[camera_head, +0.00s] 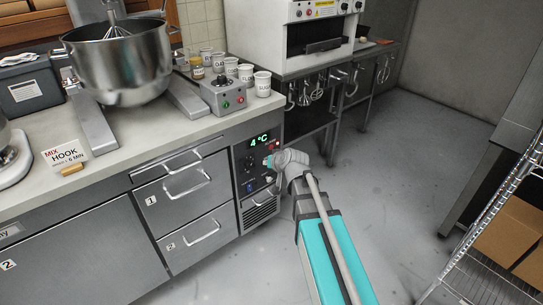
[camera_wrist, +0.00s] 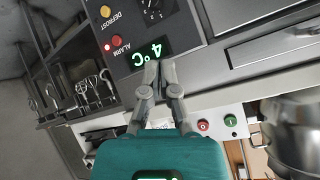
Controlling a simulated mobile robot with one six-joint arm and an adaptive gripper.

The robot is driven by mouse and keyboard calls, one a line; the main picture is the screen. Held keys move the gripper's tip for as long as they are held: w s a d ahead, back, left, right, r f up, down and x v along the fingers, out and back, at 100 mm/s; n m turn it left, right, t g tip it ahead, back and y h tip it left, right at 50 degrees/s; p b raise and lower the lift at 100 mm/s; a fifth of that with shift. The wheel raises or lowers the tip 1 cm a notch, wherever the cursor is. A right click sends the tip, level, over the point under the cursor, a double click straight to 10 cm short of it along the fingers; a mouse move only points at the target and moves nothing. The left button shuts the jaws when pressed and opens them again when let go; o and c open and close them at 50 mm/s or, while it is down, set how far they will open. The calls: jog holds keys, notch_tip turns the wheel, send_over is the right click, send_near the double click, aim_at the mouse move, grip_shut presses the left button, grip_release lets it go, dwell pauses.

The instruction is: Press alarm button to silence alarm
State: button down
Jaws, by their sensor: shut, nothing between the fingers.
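The red alarm button (camera_wrist: 107,47), labelled ALARM, shows on the dark control panel (camera_wrist: 125,62) in the wrist view, which sees the panel upside down. It lies left of my gripper (camera_wrist: 160,66), whose fingers are shut together and empty. The fingertips appear over the lower edge of the lit green 4°C display (camera_wrist: 148,52), apart from the button in the picture. Whether they touch the panel I cannot tell. In the head view the button (camera_head: 275,145) shows right of the display (camera_head: 259,140); my wrist hides part of the panel below it, and the fingertips are not clear.
A yellow DEFROST button (camera_wrist: 105,11) and a dial (camera_wrist: 153,10) share the panel. Above the panel, a small grey control box (camera_head: 224,96) with red and green buttons stands on the counter beside labelled cups (camera_head: 246,74). Drawers (camera_head: 186,187) lie left; open floor (camera_head: 400,150) lies right.

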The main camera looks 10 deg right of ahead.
aim_at(274, 144)
jog(key=w+d+f+m+t+h+b, duration=0.9)
jog(key=w+b, duration=0.5)
jog(key=b, duration=1.1)
jog(key=shift+d+f+m, duration=0.5)
jog(key=shift+d+f, duration=0.45)
jog(key=shift+f, duration=0.75)
jog(key=shift+w+a, duration=0.1)
jog(key=shift+w, duration=0.05)
jog(key=w+a, duration=0.4)
jog(key=w, duration=0.3)
jog(key=shift+w+a, duration=0.55)
jog(key=shift+w, duration=0.3)
dwell(1.4)
jog(key=shift+s, duration=0.1)
jog(key=shift+s+d, duration=0.45)
jog(key=shift+s, duration=0.2)
